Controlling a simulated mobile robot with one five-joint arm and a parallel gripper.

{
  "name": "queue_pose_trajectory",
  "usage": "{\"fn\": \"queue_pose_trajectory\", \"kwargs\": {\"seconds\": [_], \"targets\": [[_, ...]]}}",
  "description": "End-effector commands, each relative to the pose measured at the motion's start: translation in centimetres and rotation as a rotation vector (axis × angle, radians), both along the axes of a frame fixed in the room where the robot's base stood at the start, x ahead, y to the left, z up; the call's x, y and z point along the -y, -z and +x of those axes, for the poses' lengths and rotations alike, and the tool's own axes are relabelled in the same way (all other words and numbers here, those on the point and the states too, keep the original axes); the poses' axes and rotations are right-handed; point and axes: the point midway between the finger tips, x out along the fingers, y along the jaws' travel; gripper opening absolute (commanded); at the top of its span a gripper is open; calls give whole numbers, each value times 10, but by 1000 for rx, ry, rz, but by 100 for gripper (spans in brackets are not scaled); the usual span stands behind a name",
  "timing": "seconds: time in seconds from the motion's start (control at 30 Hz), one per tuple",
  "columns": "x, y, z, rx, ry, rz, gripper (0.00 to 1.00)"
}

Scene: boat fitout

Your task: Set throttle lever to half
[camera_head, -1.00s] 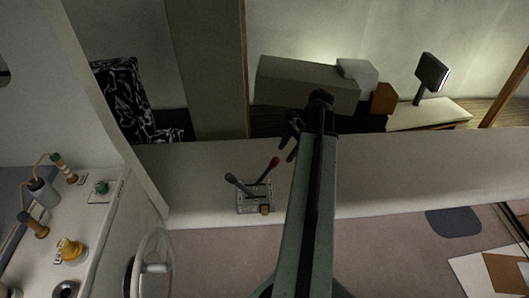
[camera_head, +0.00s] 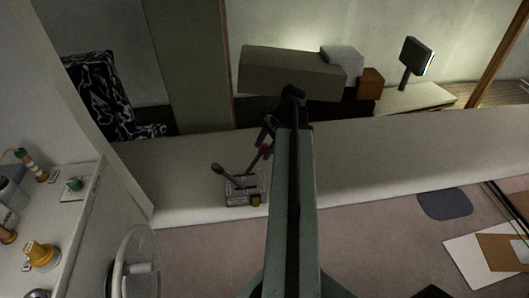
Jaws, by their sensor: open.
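A lever box (camera_head: 243,190) sits on the pale ledge, left of my arm. It carries two levers. One has a dark grey knob (camera_head: 217,168) and leans to the left. The other has a red knob (camera_head: 263,150) and leans up and to the right. No marking shows which is the throttle lever. My gripper (camera_head: 264,136) is open, with its dark fingers at or just above the red knob. I cannot tell whether they touch it. My arm hides the ledge to the right of the box.
A white steering wheel (camera_head: 137,268) stands at the lower left, near a white counter (camera_head: 75,215) with several small fittings. A long grey box (camera_head: 291,73) lies behind my gripper. The ledge (camera_head: 400,155) is clear to the right of my arm.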

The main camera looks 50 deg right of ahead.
Motion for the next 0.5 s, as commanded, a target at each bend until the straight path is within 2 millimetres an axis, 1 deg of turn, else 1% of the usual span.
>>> {"fn": "queue_pose_trajectory", "kwargs": {"seconds": [0.1,0.13,0.17,0.2,0.27,0.3,0.5], "targets": [[0,-2,0,0,1,0,48],[0,-2,0,0,1,0,43],[0,-2,0,0,1,0,34],[1,-2,0,0,1,0,23],[1,-2,0,1,1,0,7],[1,-2,0,1,1,0,0],[1,-2,-1,0,2,0,0]]}}
